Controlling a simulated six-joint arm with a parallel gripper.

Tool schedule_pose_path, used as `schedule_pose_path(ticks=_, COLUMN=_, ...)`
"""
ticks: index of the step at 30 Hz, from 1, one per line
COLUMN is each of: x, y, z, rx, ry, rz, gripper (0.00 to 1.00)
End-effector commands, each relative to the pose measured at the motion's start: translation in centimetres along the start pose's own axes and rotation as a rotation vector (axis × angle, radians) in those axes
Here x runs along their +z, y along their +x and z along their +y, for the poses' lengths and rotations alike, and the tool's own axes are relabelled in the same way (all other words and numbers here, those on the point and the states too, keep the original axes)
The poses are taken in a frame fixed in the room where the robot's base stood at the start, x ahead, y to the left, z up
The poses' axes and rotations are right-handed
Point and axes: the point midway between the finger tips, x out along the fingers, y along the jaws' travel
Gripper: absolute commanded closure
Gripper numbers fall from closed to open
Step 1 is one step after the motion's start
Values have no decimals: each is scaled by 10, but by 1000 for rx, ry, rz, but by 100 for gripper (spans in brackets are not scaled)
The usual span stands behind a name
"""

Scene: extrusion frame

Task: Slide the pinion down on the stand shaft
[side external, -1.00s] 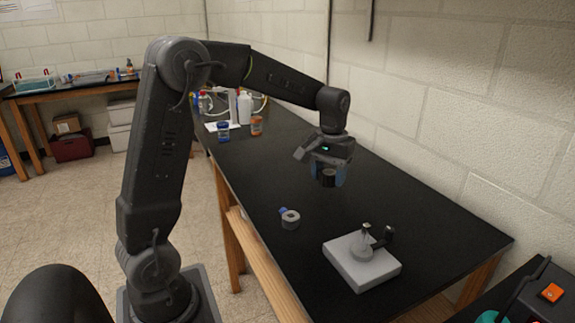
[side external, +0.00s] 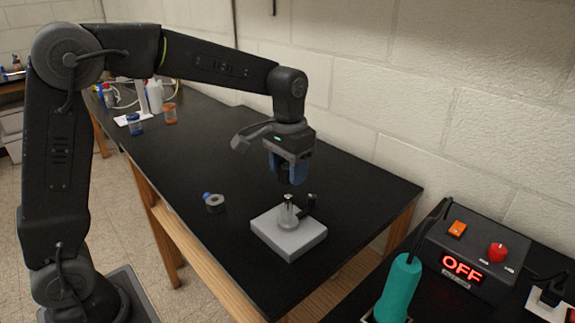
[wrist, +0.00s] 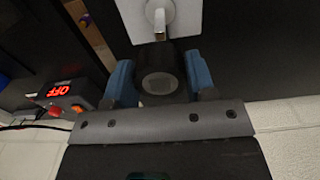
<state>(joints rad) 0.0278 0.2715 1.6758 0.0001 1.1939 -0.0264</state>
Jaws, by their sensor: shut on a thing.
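My gripper (side external: 289,180) is shut on the pinion, a dark cylinder with a grey round face, seen in the wrist view (wrist: 160,80) between the two blue fingers. In the side view the pinion (side external: 284,177) is dark and partly hidden by the fingers. The stand is a light grey block (side external: 283,238) with an upright metal shaft (side external: 288,203) and a dark post beside it. The gripper and pinion are above the shaft top, apart from it. The shaft also shows in the wrist view (wrist: 160,20), just beyond the pinion.
A grey ring with a blue part (side external: 215,203) lies on the black bench left of the stand. Bottles (side external: 153,97) and jars stand at the back. A control box reading OFF (side external: 470,255) and a teal-handled tool (side external: 398,290) are at the right.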

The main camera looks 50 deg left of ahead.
Motion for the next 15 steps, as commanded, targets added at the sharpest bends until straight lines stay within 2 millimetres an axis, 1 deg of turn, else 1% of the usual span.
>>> schedule_pose_path(ticks=9, x=0, y=26, z=0, rx=0, ry=-1, rz=-2, gripper=73)
schedule_pose_path(ticks=15, x=0, y=37, z=0, rx=0, ry=-1, rz=-2, gripper=73)
